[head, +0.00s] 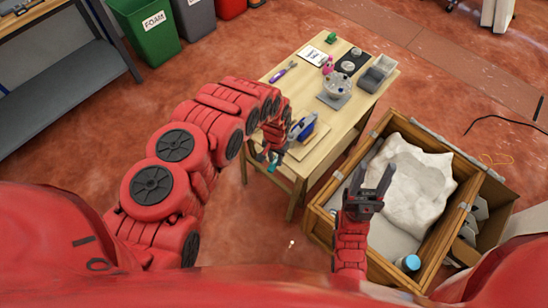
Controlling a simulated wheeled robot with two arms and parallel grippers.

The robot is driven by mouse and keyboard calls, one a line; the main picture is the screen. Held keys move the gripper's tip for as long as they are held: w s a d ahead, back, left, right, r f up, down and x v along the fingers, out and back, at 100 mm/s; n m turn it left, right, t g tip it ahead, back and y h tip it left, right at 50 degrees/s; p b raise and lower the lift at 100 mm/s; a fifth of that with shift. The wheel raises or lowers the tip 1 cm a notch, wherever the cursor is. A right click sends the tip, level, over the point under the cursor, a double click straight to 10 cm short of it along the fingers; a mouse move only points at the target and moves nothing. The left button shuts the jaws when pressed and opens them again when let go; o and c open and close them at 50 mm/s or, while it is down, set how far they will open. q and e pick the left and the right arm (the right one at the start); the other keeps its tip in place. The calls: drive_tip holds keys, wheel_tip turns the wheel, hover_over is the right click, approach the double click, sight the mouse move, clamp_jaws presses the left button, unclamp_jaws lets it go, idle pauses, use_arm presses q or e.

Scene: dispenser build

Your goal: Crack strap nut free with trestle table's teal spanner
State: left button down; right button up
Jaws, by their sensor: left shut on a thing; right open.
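My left gripper (274,152) is at the near left edge of the trestle table (305,65). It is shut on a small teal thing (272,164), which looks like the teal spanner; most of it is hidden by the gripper. My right gripper (376,180) is open and empty above the wooden crate (324,222). A grey strap-like strip (440,145) runs along the crate's far right edge. I cannot make out a strap nut at this size.
A large whitish lump (415,175) and a blue-capped item (408,263) are in the crate. The table carries a blue tool (303,127), a purple-handled tool (283,72), a round device (336,88) and grey bins (377,73). A green FOAM bin (148,35) stands far left.

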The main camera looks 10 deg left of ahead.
use_arm(q)
drive_tip(key=shift+s+d+n+b, duration=0.25)
drive_tip(key=shift+d+n+b, duration=0.3)
drive_tip(key=shift+d+n, duration=0.4)
drive_tip(key=shift+s+d+n+b, duration=0.15)
drive_tip(key=shift+d+n+b, duration=0.9)
drive_tip(key=shift+d+b, duration=0.3)
drive_tip(key=shift+a, duration=0.1)
